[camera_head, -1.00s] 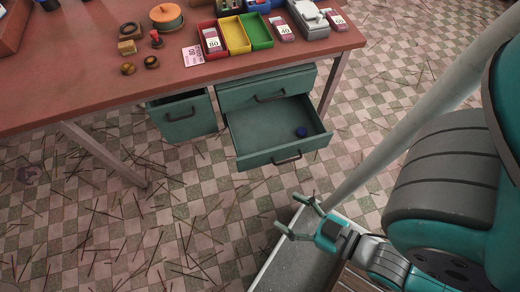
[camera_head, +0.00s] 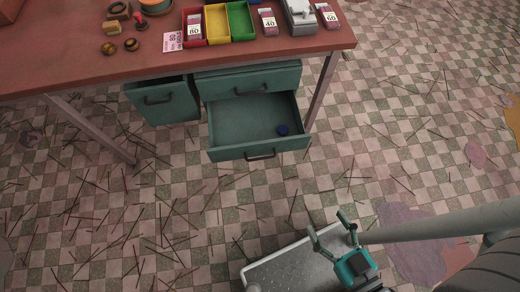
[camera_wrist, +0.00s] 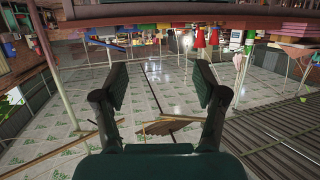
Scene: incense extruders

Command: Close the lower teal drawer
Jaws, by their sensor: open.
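The lower teal drawer (camera_head: 258,153) is pulled out under the red-brown table, in the head view. The wrist view does not clearly show the drawer.
A teal compartment (camera_head: 162,100), open at the top, stands left of the drawers. The table (camera_head: 90,60) holds red, yellow and green trays (camera_head: 216,22). Table legs (camera_head: 320,92) stand beside the drawers. Thin sticks litter the checkered floor (camera_head: 200,210).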

